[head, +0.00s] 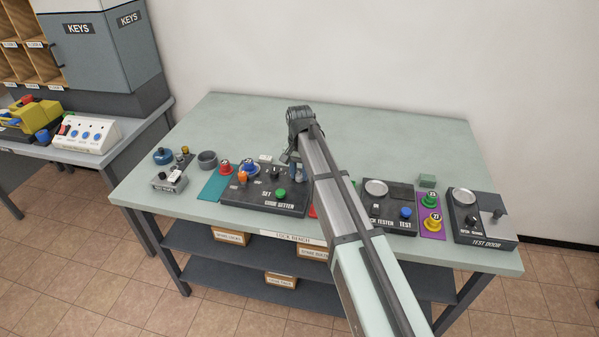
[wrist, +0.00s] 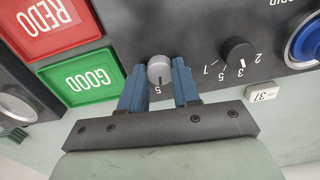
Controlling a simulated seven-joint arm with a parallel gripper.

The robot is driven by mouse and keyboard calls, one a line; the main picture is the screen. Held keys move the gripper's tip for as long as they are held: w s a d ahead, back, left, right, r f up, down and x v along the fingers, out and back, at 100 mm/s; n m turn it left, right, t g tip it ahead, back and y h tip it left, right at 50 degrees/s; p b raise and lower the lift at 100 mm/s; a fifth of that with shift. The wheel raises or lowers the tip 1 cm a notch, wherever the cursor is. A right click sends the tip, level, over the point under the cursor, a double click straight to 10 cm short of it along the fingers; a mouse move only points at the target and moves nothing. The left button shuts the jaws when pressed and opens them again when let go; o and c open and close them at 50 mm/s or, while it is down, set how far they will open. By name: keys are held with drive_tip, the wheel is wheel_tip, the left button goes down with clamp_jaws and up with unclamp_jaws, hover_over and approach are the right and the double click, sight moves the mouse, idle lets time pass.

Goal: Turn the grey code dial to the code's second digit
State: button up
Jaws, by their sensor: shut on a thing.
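The grey code dial (wrist: 160,70) shows in the wrist view on the dark code setter panel (wrist: 205,75). My gripper (wrist: 160,82) has its two blue fingers on either side of the dial, shut on it. A digit that looks like a 5 shows beside the dial's edge. A black dial (wrist: 238,52) with several digits around it is to the right. A small white tag (wrist: 264,94) with an upside-down number lies beyond it. In the head view, my gripper (head: 296,172) is at the right end of the code setter (head: 240,205); the grey dial is hidden there.
Red REDO (wrist: 58,25) and green GOOD (wrist: 78,77) trays lie left of the dial in the wrist view. The tester (head: 388,222) and test door (head: 484,236) stand right of my arm in the head view. The back of the bench (head: 400,130) is clear.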

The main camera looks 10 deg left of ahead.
sight(300, 175)
drive_tip(key=shift+m, duration=0.7)
drive_tip(key=o, duration=1.1)
drive_tip(key=shift+c, duration=0.2)
wheel_tip(300, 175, up, 14)
drive_tip(key=shift+f, duration=0.1)
